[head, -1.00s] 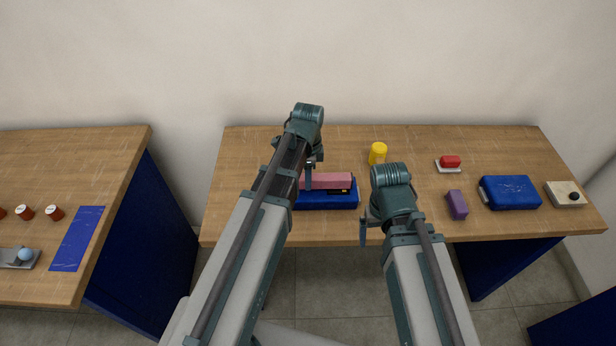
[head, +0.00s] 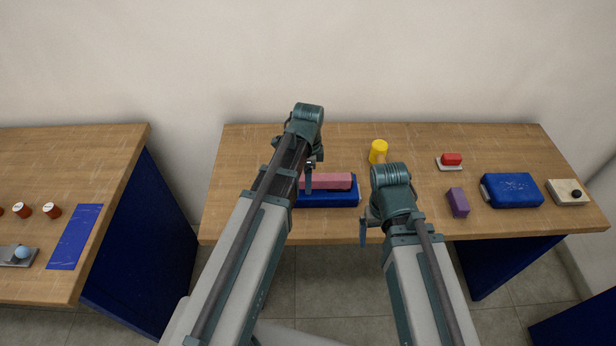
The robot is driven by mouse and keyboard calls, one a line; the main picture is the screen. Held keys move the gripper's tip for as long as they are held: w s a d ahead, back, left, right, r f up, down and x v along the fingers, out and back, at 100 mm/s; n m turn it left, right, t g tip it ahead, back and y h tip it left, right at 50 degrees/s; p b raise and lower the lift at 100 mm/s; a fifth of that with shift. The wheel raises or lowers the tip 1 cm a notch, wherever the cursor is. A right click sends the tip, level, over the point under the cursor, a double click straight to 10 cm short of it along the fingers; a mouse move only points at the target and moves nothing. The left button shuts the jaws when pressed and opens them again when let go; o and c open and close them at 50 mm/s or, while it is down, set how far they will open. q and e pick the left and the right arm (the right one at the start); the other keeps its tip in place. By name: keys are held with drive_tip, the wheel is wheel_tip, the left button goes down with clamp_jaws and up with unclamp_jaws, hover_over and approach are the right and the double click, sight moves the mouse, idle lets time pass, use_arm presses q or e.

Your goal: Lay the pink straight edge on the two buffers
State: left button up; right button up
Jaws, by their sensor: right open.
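The pink straight edge (head: 330,181) looks like a short pink bar at the middle-left of the wooden table (head: 240,190). It lies over a blue box or tray (head: 328,201). My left arm hides the bar's left end. My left gripper (head: 309,176) is at that end, in front of the bar; its jaws are too small and covered to read. My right gripper (head: 366,226) is open and empty, near the table's front edge, right of the blue box and apart from it. I cannot tell which things are the two buffers.
Another table (head: 110,155) is at left, across a gap.

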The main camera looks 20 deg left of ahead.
use_arm(q)
drive_tip(key=shift+r, duration=0.15)
wheel_tip(320, 180, up, 14)
drive_tip(key=p, duration=1.3)
drive_tip(key=shift+f+p, duration=0.25)
drive_tip(key=shift+p, duration=0.15)
drive_tip(key=shift+f, duration=0.2)
wheel_tip(320, 180, down, 13)
drive_tip(key=b, duration=1.3)
drive_tip(key=shift+r, duration=0.1)
drive_tip(key=shift+f+b, duration=0.4)
drive_tip(key=shift+b, duration=0.1)
wheel_tip(320, 180, up, 6)
drive_tip(key=p, duration=0.6)
drive_tip(key=shift+r, duration=0.15)
idle(1.0)
idle(0.3)
